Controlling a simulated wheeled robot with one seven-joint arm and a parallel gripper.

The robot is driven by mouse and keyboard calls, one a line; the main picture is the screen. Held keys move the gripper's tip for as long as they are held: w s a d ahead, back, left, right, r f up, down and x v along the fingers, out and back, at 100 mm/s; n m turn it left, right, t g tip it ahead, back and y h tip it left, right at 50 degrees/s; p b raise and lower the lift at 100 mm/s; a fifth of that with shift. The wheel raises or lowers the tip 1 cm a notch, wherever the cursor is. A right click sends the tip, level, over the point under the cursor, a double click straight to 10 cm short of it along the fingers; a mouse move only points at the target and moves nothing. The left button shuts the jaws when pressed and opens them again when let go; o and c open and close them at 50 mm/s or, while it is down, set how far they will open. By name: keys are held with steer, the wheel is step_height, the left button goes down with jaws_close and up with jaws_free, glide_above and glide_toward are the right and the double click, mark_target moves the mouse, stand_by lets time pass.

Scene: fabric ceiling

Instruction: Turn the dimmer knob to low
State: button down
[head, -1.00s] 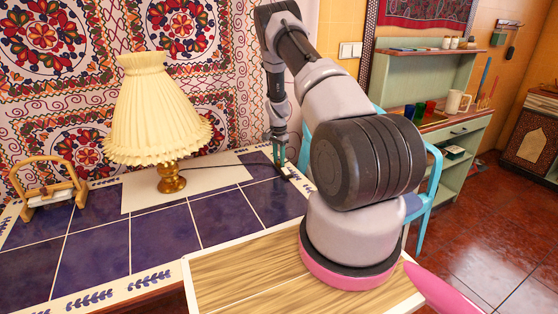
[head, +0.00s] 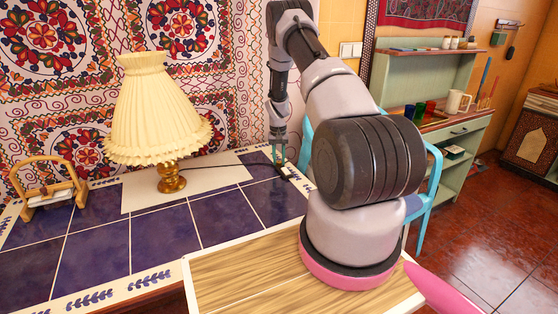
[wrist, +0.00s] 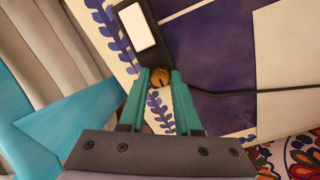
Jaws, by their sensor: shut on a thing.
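The brass dimmer knob (wrist: 158,77) sits between the teal fingertips of my gripper (wrist: 160,82) in the wrist view, and the gripper is shut on it. The dimmer's dark body (wrist: 125,35) with a white panel (wrist: 138,26) extends up from the knob. In the head view my gripper (head: 279,160) points down at the dimmer (head: 291,172) at the right end of the blue-tiled table; the knob is too small to make out there. A dark cord (head: 220,162) runs left towards the table lamp (head: 157,115), which has a cream pleated shade and brass base.
A wooden stand (head: 48,185) is at the left of the tiled table (head: 105,245). A patterned cloth (head: 60,90) hangs behind. A light-blue chair (head: 432,185) stands close to the table's right end. The tiles in front of the lamp are clear.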

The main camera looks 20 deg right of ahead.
mark_target(278, 162)
stand_by(0.5)
steer(key=c, duration=0.9)
jaws_free()
steer(key=shift+r, duration=0.1)
step_height(278, 162, up, 11)
steer(key=shift+a, duration=0.1)
